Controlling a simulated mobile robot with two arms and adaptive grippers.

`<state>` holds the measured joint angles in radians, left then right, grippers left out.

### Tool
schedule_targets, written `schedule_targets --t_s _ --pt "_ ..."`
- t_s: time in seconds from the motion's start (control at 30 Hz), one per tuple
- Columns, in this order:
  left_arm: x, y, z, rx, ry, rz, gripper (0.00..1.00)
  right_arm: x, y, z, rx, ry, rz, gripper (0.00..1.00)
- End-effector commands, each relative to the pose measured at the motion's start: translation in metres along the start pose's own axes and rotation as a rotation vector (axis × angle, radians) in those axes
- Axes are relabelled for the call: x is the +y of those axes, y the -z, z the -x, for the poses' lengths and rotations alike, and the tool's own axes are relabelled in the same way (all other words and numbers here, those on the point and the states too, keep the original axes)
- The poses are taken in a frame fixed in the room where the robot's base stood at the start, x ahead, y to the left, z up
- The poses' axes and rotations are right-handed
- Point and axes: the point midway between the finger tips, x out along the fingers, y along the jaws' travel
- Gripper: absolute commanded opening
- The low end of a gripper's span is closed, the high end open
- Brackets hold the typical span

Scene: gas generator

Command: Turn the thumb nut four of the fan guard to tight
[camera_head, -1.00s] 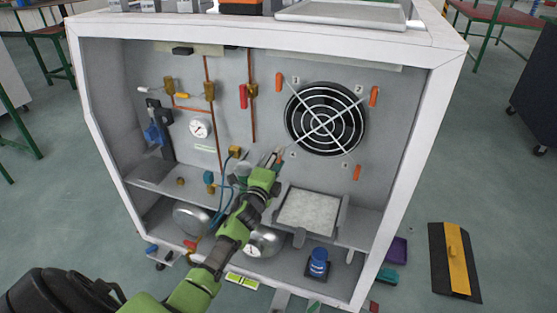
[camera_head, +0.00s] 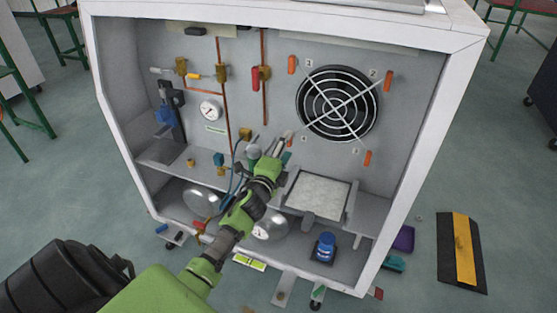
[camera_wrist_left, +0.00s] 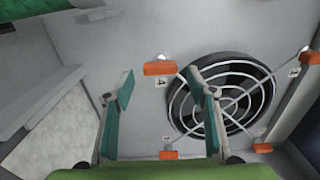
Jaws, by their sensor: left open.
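The fan guard (camera_head: 338,104) is a round wire grille over a dark fan on the cabinet's back panel, with orange thumb nuts around it. Thumb nut four (camera_wrist_left: 160,68) is an orange bar beside its number label. In the left wrist view it appears in the gap between my fingertips, lying crosswise; I see no contact. In the head view my fingers mostly hide it. My left gripper (camera_head: 283,145) is open at the fan's lower left; its green-padded fingers also show in the wrist view (camera_wrist_left: 160,82). My right gripper is not in view.
Other orange nuts sit at the upper left (camera_head: 292,65), upper right (camera_head: 389,80) and lower right (camera_head: 368,157). A shelf with a pale filter panel (camera_head: 318,195) is below the fan. A gauge (camera_head: 210,111) and copper pipes are on the left.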

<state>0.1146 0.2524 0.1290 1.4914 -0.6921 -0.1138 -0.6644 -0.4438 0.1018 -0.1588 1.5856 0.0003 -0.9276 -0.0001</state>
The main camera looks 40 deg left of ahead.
Motion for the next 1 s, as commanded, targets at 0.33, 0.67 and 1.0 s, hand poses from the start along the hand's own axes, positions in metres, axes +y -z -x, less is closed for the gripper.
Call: schedule_targets --t_s 0.33,0.67,1.0 --pt "0.001 0.0 0.072 -0.001 -0.003 0.0 0.51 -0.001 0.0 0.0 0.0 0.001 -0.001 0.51" --pt "0.001 0.0 0.094 0.0 -0.001 0.0 0.51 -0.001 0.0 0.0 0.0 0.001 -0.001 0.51" --pt "0.001 0.0 0.094 0.0 -0.001 0.0 0.51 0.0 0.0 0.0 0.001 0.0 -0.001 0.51"
